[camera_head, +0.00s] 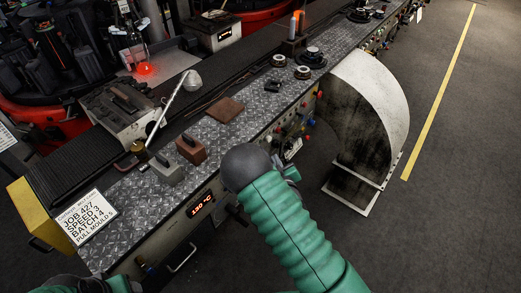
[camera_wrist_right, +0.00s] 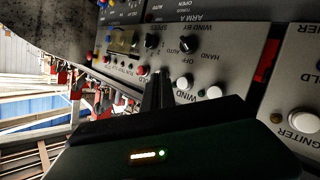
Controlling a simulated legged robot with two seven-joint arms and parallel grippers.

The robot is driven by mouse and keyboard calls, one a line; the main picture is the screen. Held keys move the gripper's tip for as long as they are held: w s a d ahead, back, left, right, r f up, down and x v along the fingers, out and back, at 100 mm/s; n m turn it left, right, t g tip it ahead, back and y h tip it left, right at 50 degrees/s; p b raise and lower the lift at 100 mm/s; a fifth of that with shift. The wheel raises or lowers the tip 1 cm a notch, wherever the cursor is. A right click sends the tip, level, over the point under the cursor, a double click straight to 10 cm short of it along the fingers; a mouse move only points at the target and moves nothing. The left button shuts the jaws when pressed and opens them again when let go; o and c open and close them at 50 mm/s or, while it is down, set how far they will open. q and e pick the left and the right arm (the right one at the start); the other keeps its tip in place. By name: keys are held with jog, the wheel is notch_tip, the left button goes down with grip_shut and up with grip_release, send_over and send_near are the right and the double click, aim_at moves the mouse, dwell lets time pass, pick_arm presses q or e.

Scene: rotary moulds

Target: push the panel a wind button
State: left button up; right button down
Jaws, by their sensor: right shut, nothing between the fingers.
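In the right wrist view, the control panel marked ARM A (camera_wrist_right: 222,50) fills the upper middle, with its lettering tilted. A WIND label (camera_wrist_right: 185,97) sits low on it, beside two pale round buttons, one on the left (camera_wrist_right: 184,82) and one on the right (camera_wrist_right: 214,92). I cannot tell which one the label names. My right gripper (camera_wrist_right: 158,78) is shut and empty, its dark fingers just left of the left pale button. Contact cannot be judged. In the head view, my right gripper (camera_head: 291,174) is mostly hidden behind its green arm. My left gripper is out of view.
Black knobs (camera_wrist_right: 188,44) and red buttons (camera_wrist_right: 143,71) crowd the panel near the fingers. An igniter panel (camera_wrist_right: 300,85) lies at right. In the head view, a curved metal guard (camera_head: 375,95) stands beside the bench (camera_head: 130,210). The floor beyond is clear.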

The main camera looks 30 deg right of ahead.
dwell(0.4)
jog(key=s+d+m+g+y+p, duration=0.1)
jog(key=p, duration=0.2)
jog(key=s+m+g+y+p, duration=0.1)
jog(key=s+p, duration=0.1)
jog(key=p, duration=0.1)
jog(key=s+d+m+g+y+p, duration=0.1)
jog(key=p, duration=0.3)
jog(key=shift+s+d+r+y, duration=0.1)
jog(key=shift+s+d+y, duration=0.2)
jog(key=shift+d, duration=0.05)
jog(key=w+a+b, duration=0.1)
jog(key=w+a, duration=0.2)
jog(key=w, duration=0.5)
jog(key=shift+a+b, duration=0.3)
jog(key=shift+w, duration=0.1)
